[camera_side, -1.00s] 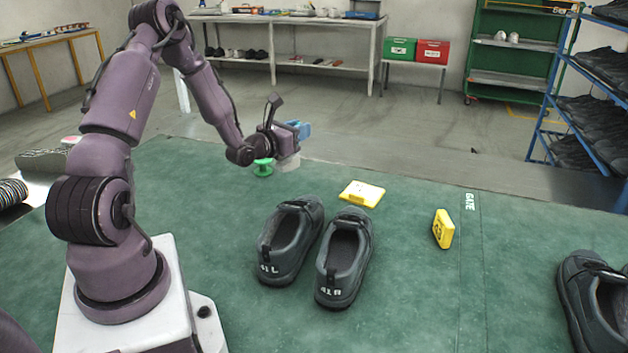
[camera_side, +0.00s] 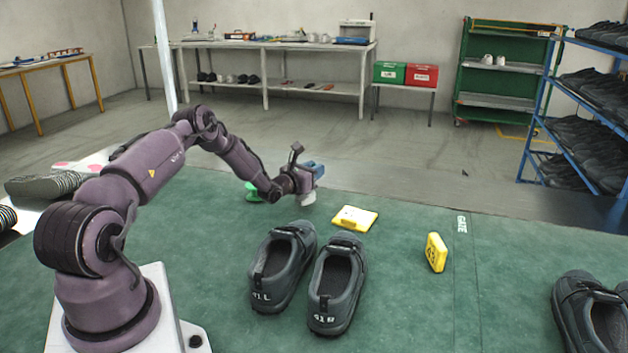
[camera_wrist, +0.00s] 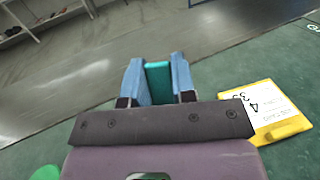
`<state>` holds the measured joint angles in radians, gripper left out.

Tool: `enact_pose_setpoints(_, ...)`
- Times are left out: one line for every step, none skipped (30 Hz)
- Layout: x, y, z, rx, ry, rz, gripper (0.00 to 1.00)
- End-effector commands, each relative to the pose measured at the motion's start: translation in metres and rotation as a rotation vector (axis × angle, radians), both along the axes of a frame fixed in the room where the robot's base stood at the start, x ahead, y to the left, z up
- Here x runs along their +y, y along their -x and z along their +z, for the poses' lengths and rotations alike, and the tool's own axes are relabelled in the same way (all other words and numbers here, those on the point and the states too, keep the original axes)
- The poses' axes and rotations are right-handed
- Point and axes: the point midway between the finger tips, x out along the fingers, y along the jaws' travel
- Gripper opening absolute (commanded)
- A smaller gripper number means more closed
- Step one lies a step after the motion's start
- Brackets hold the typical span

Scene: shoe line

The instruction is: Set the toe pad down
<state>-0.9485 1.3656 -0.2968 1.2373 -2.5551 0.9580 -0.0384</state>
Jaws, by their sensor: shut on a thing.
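My gripper (camera_side: 314,170) is over the far side of the green mat, beyond the shoes, in the side view. In the wrist view its blue fingers (camera_wrist: 158,78) are shut on a teal block, the toe pad (camera_wrist: 158,82), held upright between them. The pad cannot be made out clearly in the side view. Whether it touches the mat cannot be told. A left shoe marked 41 L (camera_side: 283,270) and a right shoe marked 41 R (camera_side: 335,290) stand side by side, nearer the camera than the gripper.
A yellow card plate (camera_side: 355,218) lies flat right of my gripper, also in the wrist view (camera_wrist: 275,125). A yellow tag (camera_side: 436,252) stands near the GATE line. A green round thing (camera_side: 253,192) is left of the gripper. Another dark shoe (camera_side: 590,310) is at right.

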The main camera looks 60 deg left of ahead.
Motion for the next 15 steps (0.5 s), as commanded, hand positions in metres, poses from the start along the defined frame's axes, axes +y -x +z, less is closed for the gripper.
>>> enact_pose_setpoints(0.000, -0.001, -0.009, 0.002, 0.002, 0.000, 0.00)
enact_pose_setpoints(0.000, -0.001, -0.014, 0.002, 0.002, 0.000, 0.00)
enact_pose_setpoints(0.000, -0.001, -0.020, 0.002, 0.002, 0.000, 0.00)
enact_pose_setpoints(0.000, -0.001, -0.024, 0.002, 0.002, 0.000, 0.00)
enact_pose_setpoints(0.000, -0.001, -0.026, 0.002, 0.001, 0.000, 0.00)
enact_pose_setpoints(0.000, -0.001, -0.029, 0.001, 0.000, 0.000, 0.00)
enact_pose_setpoints(0.000, -0.001, -0.031, 0.001, 0.000, 0.000, 0.00)
enact_pose_setpoints(0.000, -0.001, -0.031, 0.000, 0.000, 0.000, 0.00)
enact_pose_setpoints(0.000, -0.001, -0.031, 0.000, 0.000, 0.000, 0.00)
enact_pose_setpoints(0.000, -0.001, -0.031, -0.001, -0.001, 0.000, 0.00)
enact_pose_setpoints(0.000, -0.001, -0.031, -0.001, -0.001, 0.000, 0.00)
enact_pose_setpoints(0.000, -0.001, -0.031, -0.001, -0.001, 0.000, 0.00)
enact_pose_setpoints(0.000, -0.001, -0.031, -0.001, 0.000, 0.000, 0.00)
enact_pose_setpoints(0.000, -0.001, -0.031, 0.000, 0.000, 0.000, 0.00)
enact_pose_setpoints(0.000, -0.001, -0.031, 0.000, 0.000, 0.000, 0.00)
